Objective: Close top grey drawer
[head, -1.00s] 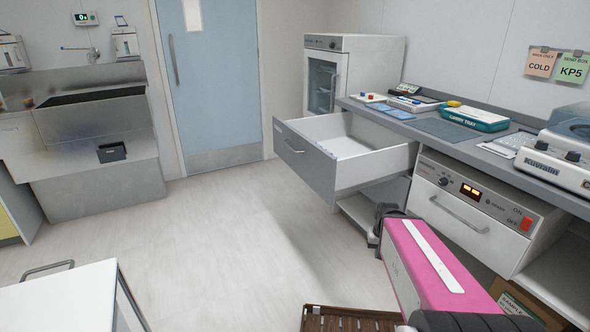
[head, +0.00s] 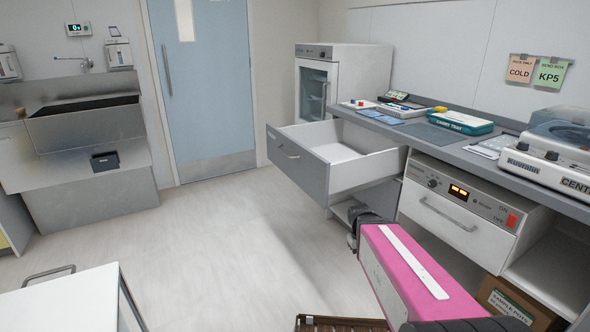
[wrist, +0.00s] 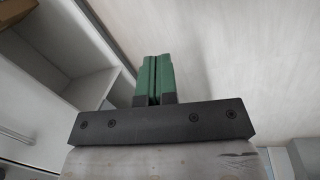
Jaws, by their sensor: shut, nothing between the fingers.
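The top grey drawer (head: 298,165) is pulled far out from under the counter. Its grey front faces left and its white inside looks empty. My gripper shows in the wrist view (wrist: 154,80) with its two green fingers together and nothing between them. In the head view the dark gripper (head: 362,222) is at the far end of my pink arm, below and to the right of the drawer front, apart from it as far as I can tell. In the wrist view, white cabinet or drawer surfaces lie to the left of the fingers, with pale floor ahead.
The grey counter (head: 465,150) holds a teal tray box (head: 459,121) and a centrifuge (head: 555,150). A white appliance with a handle (head: 470,215) sits under it. A white cart (head: 65,300) stands at lower left. The floor (head: 215,240) left of the drawer is clear.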

